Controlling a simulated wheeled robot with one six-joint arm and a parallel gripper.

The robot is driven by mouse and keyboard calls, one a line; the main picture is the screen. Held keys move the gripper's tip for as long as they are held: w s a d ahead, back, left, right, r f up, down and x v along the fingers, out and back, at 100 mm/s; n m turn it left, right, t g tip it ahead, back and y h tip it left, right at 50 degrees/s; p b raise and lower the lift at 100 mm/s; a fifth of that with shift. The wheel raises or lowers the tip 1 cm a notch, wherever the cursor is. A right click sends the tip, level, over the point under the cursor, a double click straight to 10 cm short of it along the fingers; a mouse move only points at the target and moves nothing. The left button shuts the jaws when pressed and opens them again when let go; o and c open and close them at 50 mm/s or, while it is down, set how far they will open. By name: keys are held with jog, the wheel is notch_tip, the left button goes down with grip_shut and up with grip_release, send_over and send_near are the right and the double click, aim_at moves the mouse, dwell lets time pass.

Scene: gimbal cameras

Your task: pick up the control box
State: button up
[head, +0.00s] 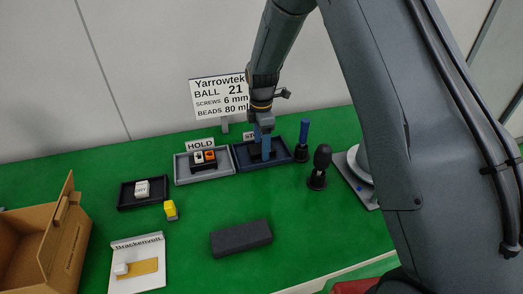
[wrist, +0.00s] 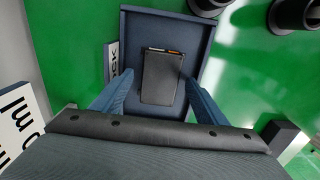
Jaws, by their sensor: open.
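A small dark box (wrist: 160,78) lies in the navy tray (wrist: 165,24), with thin white and orange strips along its far edge in the wrist view. My open gripper (wrist: 160,92) has one blue finger on each side of it, and small gaps show. In the head view my gripper (head: 262,150) reaches down into that navy tray (head: 284,158) and hides much of the dark box. A similar black box (head: 204,160) with white and orange switches sits in the grey HOLD tray (head: 190,178). I cannot tell which box the task names.
A blue-handled tool (head: 303,138) and a black knobbed stand (head: 319,167) are right of the navy tray. A label sign (head: 219,97) stands behind. A dark foam block (head: 240,238), yellow item (head: 171,209) and carton (head: 50,240) lie nearer.

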jog(key=shift+f, duration=0.25)
dwell(0.4)
jog(key=c, duration=1.2)
